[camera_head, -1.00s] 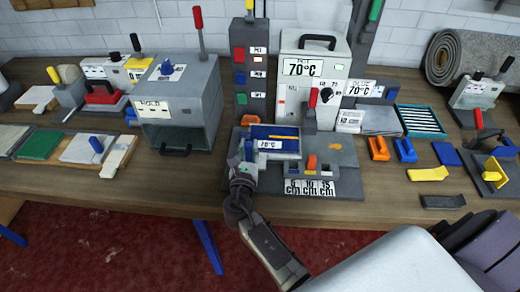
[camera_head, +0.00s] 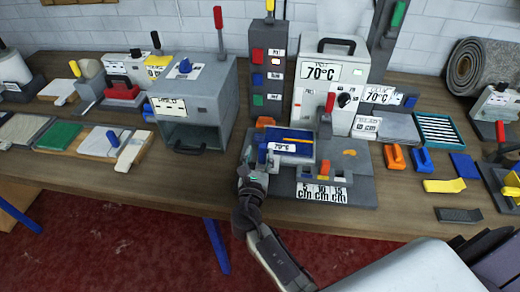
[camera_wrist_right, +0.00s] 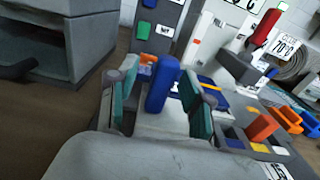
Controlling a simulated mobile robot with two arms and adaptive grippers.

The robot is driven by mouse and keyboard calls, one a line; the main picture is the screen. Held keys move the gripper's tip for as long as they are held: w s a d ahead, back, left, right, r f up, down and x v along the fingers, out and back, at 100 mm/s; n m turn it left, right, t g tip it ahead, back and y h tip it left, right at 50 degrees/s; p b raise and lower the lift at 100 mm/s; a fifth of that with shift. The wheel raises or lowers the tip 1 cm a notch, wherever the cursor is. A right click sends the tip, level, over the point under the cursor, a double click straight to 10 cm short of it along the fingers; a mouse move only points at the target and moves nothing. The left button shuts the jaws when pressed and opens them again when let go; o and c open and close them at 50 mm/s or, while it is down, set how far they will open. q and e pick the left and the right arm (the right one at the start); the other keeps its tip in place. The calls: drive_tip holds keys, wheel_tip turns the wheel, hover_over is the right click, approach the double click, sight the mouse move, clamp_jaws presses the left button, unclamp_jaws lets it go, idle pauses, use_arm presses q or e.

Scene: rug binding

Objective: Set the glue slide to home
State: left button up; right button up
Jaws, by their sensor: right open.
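The glue fixture (camera_head: 355,190) is a dark grey base near the table's front edge, with 5, 10 and 15 cm labels along its front. On its left part sits a blue-topped carriage (camera_head: 296,137) with a 70°C label, which I take to be the glue slide. An upright blue handle (camera_wrist_right: 162,88) stands at its left side. My right gripper (camera_head: 254,176) is at this left end. In the right wrist view its teal-padded fingers are open on either side of the handle; contact cannot be told. An orange peg (camera_head: 325,167) stands among the slots by the labels. My left gripper is out of view.
A grey box-shaped machine (camera_head: 195,100) stands to the left. A button tower (camera_head: 268,65) and a white 70°C unit (camera_head: 325,75) stand behind the fixture. A red lever (camera_head: 327,112) rises at the fixture's back. Orange and blue clips (camera_head: 424,160) lie to the right.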

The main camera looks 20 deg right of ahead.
drive_tip(key=v, duration=0.9)
drive_tip(key=shift+s+a, duration=0.25)
drive_tip(key=shift+a, duration=0.05)
